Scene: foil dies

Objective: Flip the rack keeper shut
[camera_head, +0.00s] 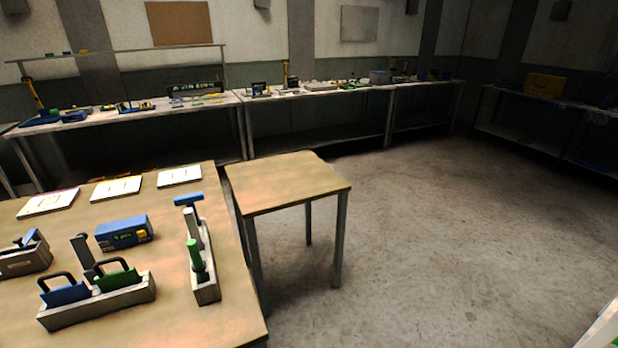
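A grey rack (98,307) stands at the near left of the wooden table. A blue die (66,294) and a green die (119,280), each with a dark loop handle, sit in it side by side. A grey upright flap (82,250) stands up behind the rack, probably the keeper; it looks raised, not lying over the dies. Its hinge is hidden behind the dies. Neither of my grippers is in view.
A narrow grey holder (207,290) with green-handled and blue T-handled tools stands right of the rack. A blue box (124,232) lies behind it. Another box (25,262) is at left. White cards (116,188) line the back. A side table (285,181) is bare.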

